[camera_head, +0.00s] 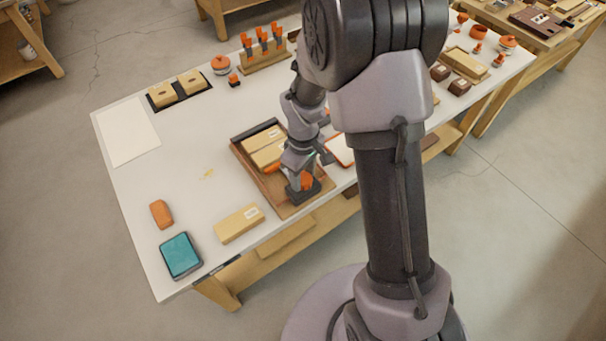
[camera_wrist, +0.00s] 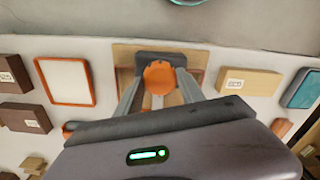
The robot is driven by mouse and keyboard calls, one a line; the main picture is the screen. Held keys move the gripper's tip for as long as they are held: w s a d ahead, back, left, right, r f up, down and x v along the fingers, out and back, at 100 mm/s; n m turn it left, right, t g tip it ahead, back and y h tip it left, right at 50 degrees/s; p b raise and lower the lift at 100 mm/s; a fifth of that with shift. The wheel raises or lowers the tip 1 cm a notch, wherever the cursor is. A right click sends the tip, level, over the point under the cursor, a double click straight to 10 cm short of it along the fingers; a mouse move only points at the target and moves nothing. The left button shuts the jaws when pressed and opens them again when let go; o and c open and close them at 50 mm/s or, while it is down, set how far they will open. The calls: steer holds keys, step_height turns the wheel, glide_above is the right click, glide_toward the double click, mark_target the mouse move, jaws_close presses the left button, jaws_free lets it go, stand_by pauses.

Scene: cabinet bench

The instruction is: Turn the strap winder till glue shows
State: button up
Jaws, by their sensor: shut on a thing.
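The strap winder is a dark base (camera_head: 309,195) with an orange knob (camera_head: 305,181), at the front end of a wooden tray (camera_head: 276,200). In the wrist view the orange knob (camera_wrist: 158,76) is in the middle, in front of the dark base (camera_wrist: 148,57). My gripper (camera_wrist: 157,88) is shut on the knob, with one grey finger on each side. In the head view my gripper (camera_head: 303,166) comes down over the winder and partly hides it. No word or mark reading glue can be made out on the winder.
Cardboard boxes (camera_head: 262,137) lie in the tray behind my gripper. An orange-rimmed white panel (camera_wrist: 66,81) lies close beside the tray. A tan box (camera_head: 239,223), an orange block (camera_head: 161,214) and a teal-topped case (camera_head: 180,255) stand left. The table's left middle is mostly clear.

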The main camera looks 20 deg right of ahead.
steer(key=m+b, duration=0.1)
steer(key=m, duration=0.6)
steer(key=m+b, duration=0.1)
steer(key=m, duration=0.3)
steer(key=m+b, duration=0.1)
steer(key=m, duration=0.2)
steer(key=shift+f+m, duration=0.1)
steer(key=shift+m, duration=0.2)
steer(key=m+b, duration=0.1)
steer(key=m, duration=0.2)
steer(key=shift+m, duration=0.3)
steer(key=m+b, duration=0.1)
steer(key=m, duration=0.2)
steer(key=shift+m+b, duration=0.35)
steer(key=shift+m, duration=0.05)
steer(key=m+b, duration=0.1)
steer(key=m, duration=0.2)
steer(key=shift+m+b, duration=0.75)
steer(key=shift+m, duration=1.25)
